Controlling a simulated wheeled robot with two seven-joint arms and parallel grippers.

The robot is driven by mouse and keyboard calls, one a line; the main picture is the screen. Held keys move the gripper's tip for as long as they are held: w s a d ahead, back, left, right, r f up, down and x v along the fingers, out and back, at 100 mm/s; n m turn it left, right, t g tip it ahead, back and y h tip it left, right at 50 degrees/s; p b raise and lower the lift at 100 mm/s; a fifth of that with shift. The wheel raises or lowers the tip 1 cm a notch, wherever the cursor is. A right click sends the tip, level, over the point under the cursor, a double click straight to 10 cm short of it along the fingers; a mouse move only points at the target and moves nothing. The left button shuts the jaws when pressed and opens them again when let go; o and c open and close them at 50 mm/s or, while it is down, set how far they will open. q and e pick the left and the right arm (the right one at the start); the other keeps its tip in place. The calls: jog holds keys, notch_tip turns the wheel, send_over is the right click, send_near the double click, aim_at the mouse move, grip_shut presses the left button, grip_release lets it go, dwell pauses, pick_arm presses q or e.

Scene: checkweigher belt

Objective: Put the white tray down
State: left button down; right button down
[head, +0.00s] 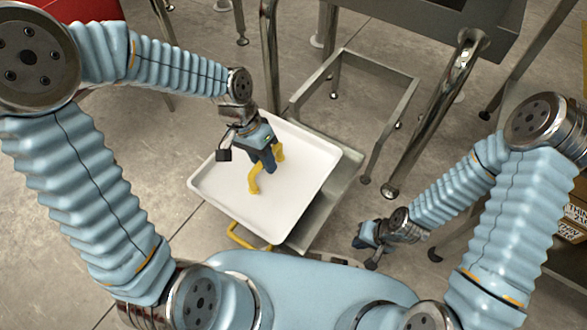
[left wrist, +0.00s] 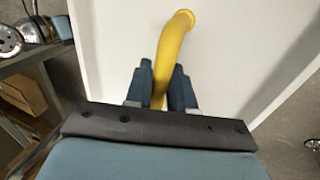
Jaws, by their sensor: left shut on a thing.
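The white tray (head: 220,182) is a shallow, raised-rim tray in the middle of the head view, with a yellow handle (head: 255,180) at its middle. My left gripper (head: 266,164) is over the tray and shut on this handle. In the left wrist view the yellow handle (left wrist: 172,50) passes between the two dark blue fingers (left wrist: 161,88), with the white tray surface (left wrist: 250,45) behind. The tray looks empty. Whether it touches anything underneath cannot be told. My right gripper (head: 368,243) is to the right, apart from the tray; its fingers are too small to judge.
A grey metal surface (head: 325,205) shows beneath the tray's right side, joined to an open metal frame (head: 368,62). A yellow bar (head: 240,236) shows below the tray's near edge. Dark machinery with metal legs (head: 450,90) stands behind right. Bare tiled floor (head: 165,190) lies left.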

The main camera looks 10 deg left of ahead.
aim_at(291, 159)
pick_arm(q)
jog(key=w+d+f, duration=0.1)
jog(key=w+f, duration=0.1)
jog(key=w+d+f+b, duration=0.1)
jog(key=w+d+f, duration=0.2)
jog(key=d+f, duration=0.1)
jog(key=shift+w+d+f+b, duration=0.1)
jog(key=shift+w+f+b, duration=0.3)
jog(key=shift+w+d+f+b, duration=0.15)
jog(key=shift+f+b, duration=0.1)
jog(key=shift+f, duration=0.7)
jog(key=shift+w+d+f+b, duration=0.1)
jog(key=shift+f+b, duration=0.1)
jog(key=shift+f, duration=0.7)
jog(key=shift+f, duration=0.1)
jog(key=c, duration=1.4)
grip_release()
jog(key=shift+f, duration=0.1)
jog(key=o, duration=0.4)
jog(key=shift+o, duration=0.2)
jog(key=shift+r, duration=0.35)
jog(key=p+v, duration=0.3)
jog(key=v, duration=0.8)
jog(key=shift+a+r, duration=0.2)
jog(key=shift+r, duration=0.15)
